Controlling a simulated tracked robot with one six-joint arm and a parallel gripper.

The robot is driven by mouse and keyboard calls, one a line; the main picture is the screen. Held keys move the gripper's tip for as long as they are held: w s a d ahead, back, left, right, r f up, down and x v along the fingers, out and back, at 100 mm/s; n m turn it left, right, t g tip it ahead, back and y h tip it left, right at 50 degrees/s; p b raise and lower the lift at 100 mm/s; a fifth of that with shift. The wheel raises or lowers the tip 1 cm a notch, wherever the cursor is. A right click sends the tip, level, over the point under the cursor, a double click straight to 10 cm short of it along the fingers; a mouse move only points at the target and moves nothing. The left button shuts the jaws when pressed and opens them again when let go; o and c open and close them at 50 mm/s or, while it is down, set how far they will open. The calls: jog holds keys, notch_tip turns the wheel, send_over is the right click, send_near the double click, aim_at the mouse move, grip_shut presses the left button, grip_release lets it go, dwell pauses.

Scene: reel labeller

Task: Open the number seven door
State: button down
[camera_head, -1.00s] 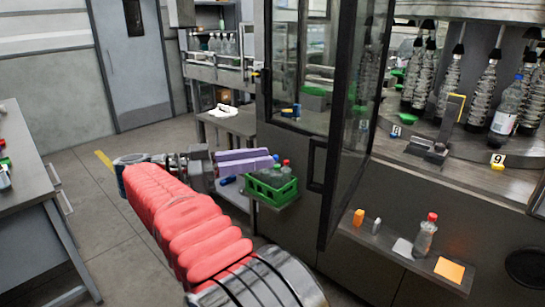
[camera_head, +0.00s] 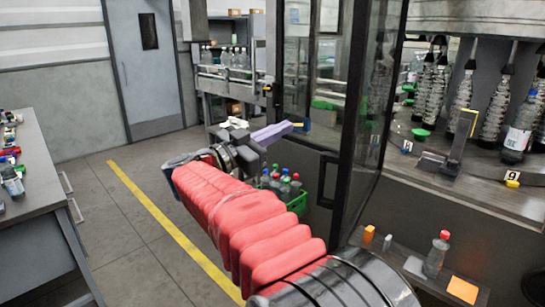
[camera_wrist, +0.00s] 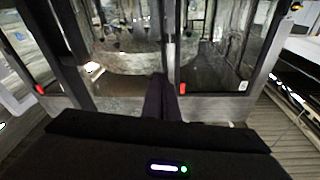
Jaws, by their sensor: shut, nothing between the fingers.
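I cannot read a seven on any door. A glazed door panel (camera_head: 308,60) in a dark frame stands at the machine's left side. Another dark-framed glass door (camera_head: 372,110) stands swung out to its right, with a black bar handle (camera_head: 325,180) on its left side. My gripper (camera_head: 290,127) has purple fingers shut and empty, pointing right at the lower part of the left panel; I cannot tell whether they touch it. In the wrist view, the shut fingers (camera_wrist: 161,78) point at an upright post (camera_wrist: 170,50) between two glass panels.
A green crate (camera_head: 298,204) with several bottles sits below my gripper. Tags 8 (camera_head: 407,147) and 9 (camera_head: 512,178) show inside the machine. A cluttered table (camera_head: 50,165) stands left, with free floor between.

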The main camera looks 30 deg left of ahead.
jog(key=w+a+r+n+y, duration=0.2)
jog(key=w+a+n+y, duration=0.15)
jog(key=n+y, duration=0.6)
jog(key=s+d+f+n+g+y, duration=0.1)
jog(key=s+d+f+g+y, duration=0.2)
jog(key=s+d+f+g, duration=0.45)
jog(key=s+d+f+n+g+y, duration=0.2)
jog(key=s+d+f+g+y, duration=0.15)
jog(key=f, duration=0.65)
jog(key=s+d+f+m+h, duration=0.1)
jog(key=s+d+f+h, duration=0.1)
jog(key=s+d, duration=0.5)
jog(key=s+d+f+m+g+h, duration=0.1)
jog(key=s+d, duration=0.6)
jog(key=d, duration=1.1)
jog(key=s+d+f+m+h, duration=0.3)
jog(key=s+d+f+h, duration=0.2)
jog(key=d, duration=0.8)
jog(key=shift+s+g, duration=0.3)
jog(key=shift+s, duration=0.75)
jog(key=shift+m, duration=0.25)
